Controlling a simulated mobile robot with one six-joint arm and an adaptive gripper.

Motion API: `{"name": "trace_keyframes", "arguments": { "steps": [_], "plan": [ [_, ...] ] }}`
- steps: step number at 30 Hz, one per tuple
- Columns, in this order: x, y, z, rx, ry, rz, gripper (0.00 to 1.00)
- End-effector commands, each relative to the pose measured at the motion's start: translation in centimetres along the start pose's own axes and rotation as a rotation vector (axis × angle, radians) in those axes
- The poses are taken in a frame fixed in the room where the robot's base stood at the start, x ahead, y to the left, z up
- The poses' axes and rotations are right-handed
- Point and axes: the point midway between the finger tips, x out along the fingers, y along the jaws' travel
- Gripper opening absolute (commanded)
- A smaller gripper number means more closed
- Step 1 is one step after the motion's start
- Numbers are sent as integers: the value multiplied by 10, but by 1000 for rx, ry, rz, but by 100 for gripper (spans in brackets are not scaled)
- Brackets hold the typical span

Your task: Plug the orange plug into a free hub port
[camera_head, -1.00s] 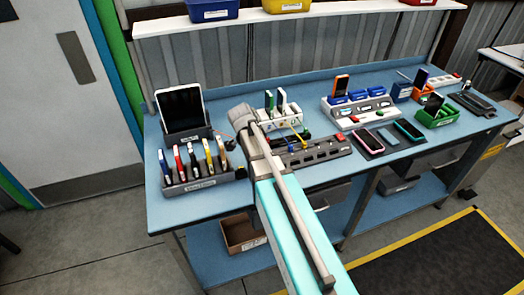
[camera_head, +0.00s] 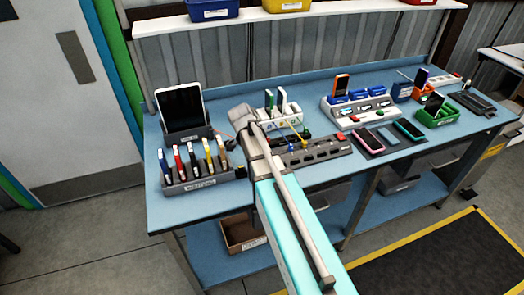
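The dark grey hub (camera_head: 322,154) lies on the blue bench, just right of my arm, with a row of ports along its front and a red button at its right end. A yellow plug (camera_head: 304,146) on a yellow cable stands at its back edge. My arm covers the hub's left end. I cannot make out the orange plug; a thin reddish cable (camera_head: 222,136) shows left of my wrist. My gripper (camera_head: 230,145) seems to be the small dark shape beside the wrist, above the bench near the card rack. Its fingers and anything held are too small to tell.
A rack (camera_head: 205,182) of several coloured upright devices and a tablet on a stand (camera_head: 181,112) are at the left. A white dock (camera_head: 284,120) stands behind the hub. A grey-white charging station (camera_head: 358,112) and phones on pads (camera_head: 368,140) lie to the right.

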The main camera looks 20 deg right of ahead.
Motion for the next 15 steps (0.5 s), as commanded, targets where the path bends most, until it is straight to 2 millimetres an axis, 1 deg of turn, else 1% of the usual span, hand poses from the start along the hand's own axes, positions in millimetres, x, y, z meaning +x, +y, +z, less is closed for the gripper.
{"name": "trace_keyframes", "arguments": {
  "steps": [15],
  "plan": [
    [4, 0, 2, 0, 0, 0, 0]
  ]
}}
